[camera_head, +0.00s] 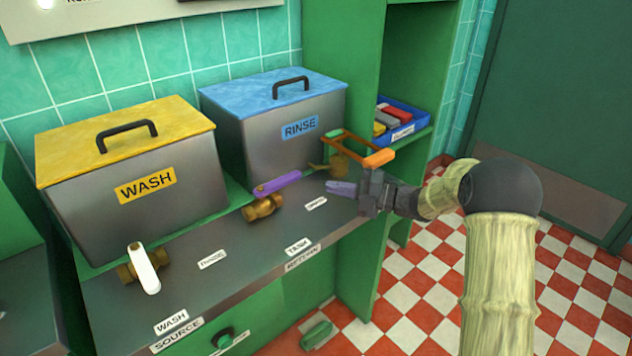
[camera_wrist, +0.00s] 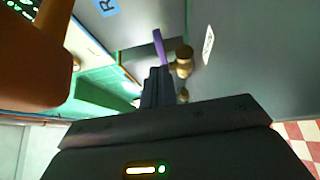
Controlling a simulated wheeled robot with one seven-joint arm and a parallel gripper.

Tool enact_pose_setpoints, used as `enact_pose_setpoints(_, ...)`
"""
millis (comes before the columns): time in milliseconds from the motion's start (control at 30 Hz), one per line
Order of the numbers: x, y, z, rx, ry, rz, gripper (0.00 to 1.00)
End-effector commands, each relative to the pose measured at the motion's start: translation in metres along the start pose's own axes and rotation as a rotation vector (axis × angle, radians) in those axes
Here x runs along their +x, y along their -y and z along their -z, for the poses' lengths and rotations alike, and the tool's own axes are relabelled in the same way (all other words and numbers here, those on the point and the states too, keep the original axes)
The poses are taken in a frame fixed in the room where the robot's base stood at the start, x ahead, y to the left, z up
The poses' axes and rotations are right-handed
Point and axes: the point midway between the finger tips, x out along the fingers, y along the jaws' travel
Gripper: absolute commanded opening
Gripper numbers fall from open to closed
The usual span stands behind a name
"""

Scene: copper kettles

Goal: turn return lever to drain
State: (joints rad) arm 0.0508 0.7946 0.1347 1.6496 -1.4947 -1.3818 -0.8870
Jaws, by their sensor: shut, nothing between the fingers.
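The purple lever (camera_head: 277,184) sits on a brass valve (camera_head: 262,207) on the grey counter, in front of the RINSE tank. It points right and slightly back from its valve. The TANK label (camera_head: 298,246) and the DRAIN label (camera_head: 316,204) lie near it, with RETURN on the counter's edge. My gripper (camera_head: 330,187) is shut and empty, just right of the lever's free end, with a small gap in the head view. In the wrist view the shut fingertips (camera_wrist: 158,70) are just below the purple lever (camera_wrist: 158,46); contact cannot be told there.
A white lever (camera_head: 147,268) on another brass valve stands at the left. An orange-handled frame (camera_head: 378,158) rises close behind my gripper and shows large in the wrist view (camera_wrist: 35,60). The WASH tank (camera_head: 90,190) and RINSE tank (camera_head: 245,140) stand behind. A blue bin (camera_head: 410,118) sits on a shelf.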

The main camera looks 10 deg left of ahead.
Motion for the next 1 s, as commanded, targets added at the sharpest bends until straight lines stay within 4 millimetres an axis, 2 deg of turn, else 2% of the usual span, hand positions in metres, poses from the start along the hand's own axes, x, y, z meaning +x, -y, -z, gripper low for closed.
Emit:
enact_pose_setpoints(33,-0.011,-0.001,0.000,0.002,0.002,0.001,0.00)
enact_pose_setpoints(300,-0.065,0.000,0.003,0.004,-0.004,0.002,0.00)
enact_pose_setpoints(433,-0.084,0.000,0.004,0.004,-0.008,0.002,0.00)
enact_pose_setpoints(600,-0.094,0.001,0.004,0.004,-0.009,0.003,0.00)
enact_pose_setpoints(1000,-0.093,0.001,0.004,0.005,-0.009,0.003,0.00)
